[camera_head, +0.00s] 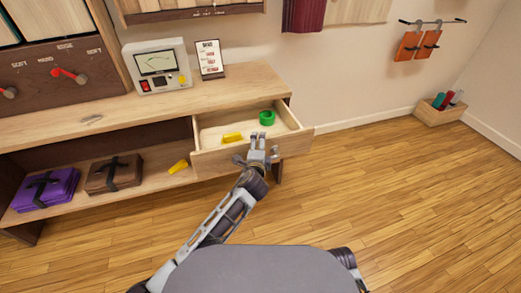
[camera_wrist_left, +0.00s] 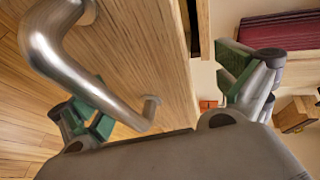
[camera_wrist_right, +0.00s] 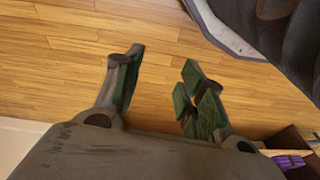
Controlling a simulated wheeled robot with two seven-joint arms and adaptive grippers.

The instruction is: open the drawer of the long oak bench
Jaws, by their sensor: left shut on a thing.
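The long oak bench (camera_head: 180,90) stands along the wall. Its drawer (camera_head: 208,138) is pulled out, with its inside showing. My left gripper (camera_head: 258,146) is at the drawer front (camera_head: 215,163), shut on the metal handle. In the left wrist view, the curved metal handle (camera_wrist_left: 75,70) stands out from the wooden front (camera_wrist_left: 155,60), and the left fingers (camera_wrist_left: 170,92) are on either side; exact contact is unclear. My right gripper (camera_wrist_right: 160,82) is open and empty above the wooden floor, away from the bench.
A green ring (camera_head: 267,118) and a yellow block (camera_head: 233,137) lie in the drawer. Purple (camera_head: 45,190) and brown (camera_head: 115,175) bundles and another yellow block (camera_head: 179,167) lie on the lower shelf. A meter box (camera_head: 158,66) stands on top.

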